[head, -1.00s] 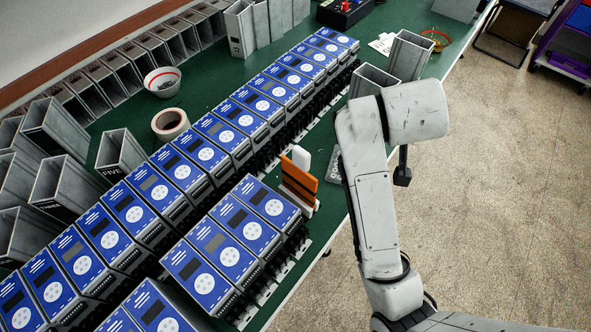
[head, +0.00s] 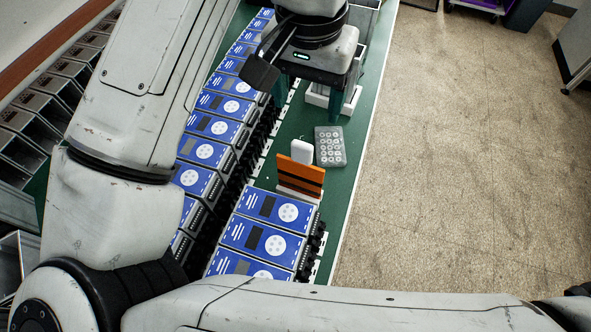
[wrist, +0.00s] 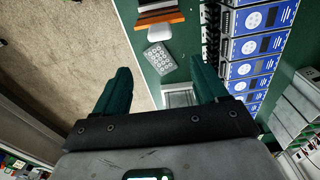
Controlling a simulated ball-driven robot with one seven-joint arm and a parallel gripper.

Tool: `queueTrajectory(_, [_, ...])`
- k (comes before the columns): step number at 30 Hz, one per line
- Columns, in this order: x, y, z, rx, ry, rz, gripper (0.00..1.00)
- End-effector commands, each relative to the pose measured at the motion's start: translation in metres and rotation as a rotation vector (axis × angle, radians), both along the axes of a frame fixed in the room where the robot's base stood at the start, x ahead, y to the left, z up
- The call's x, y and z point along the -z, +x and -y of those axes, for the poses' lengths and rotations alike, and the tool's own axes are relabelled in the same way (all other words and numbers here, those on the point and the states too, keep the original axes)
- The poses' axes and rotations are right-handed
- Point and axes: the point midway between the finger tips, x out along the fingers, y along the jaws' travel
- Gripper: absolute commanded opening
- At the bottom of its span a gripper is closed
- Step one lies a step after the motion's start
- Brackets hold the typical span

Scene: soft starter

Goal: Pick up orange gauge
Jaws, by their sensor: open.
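The orange gauge (head: 300,173), a flat orange piece with dark bands, stands upright on the green bench beside the end of a short row of blue-faced units. In the wrist view its orange edge (wrist: 160,21) shows at the top, beyond my fingers. My gripper (head: 308,103) hangs over the bench behind the gauge, apart from it. In the wrist view my gripper (wrist: 160,68) has its two green fingers spread wide with nothing held between them.
A white rounded object (head: 302,151) stands close behind the gauge, with a grey keypad (head: 330,146) to its right. A long row of blue units (head: 211,151) runs along the left. A grey open box (head: 346,101) lies below my gripper. The bench's right edge is near.

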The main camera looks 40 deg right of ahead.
Motion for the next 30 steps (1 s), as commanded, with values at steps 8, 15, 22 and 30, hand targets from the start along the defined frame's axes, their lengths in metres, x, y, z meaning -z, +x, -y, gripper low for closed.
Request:
queueTrajectory(8, [0.017, -0.006, -0.013, -0.008, 0.038, -0.035, 0.72])
queueTrajectory(15, [0.049, -0.005, -0.013, -0.008, 0.036, -0.032, 0.72])
queueTrajectory(22, [0.066, -0.006, -0.012, -0.006, 0.037, -0.032, 0.72])
queueTrajectory(30, [0.102, -0.006, -0.012, -0.007, 0.036, -0.031, 0.72])
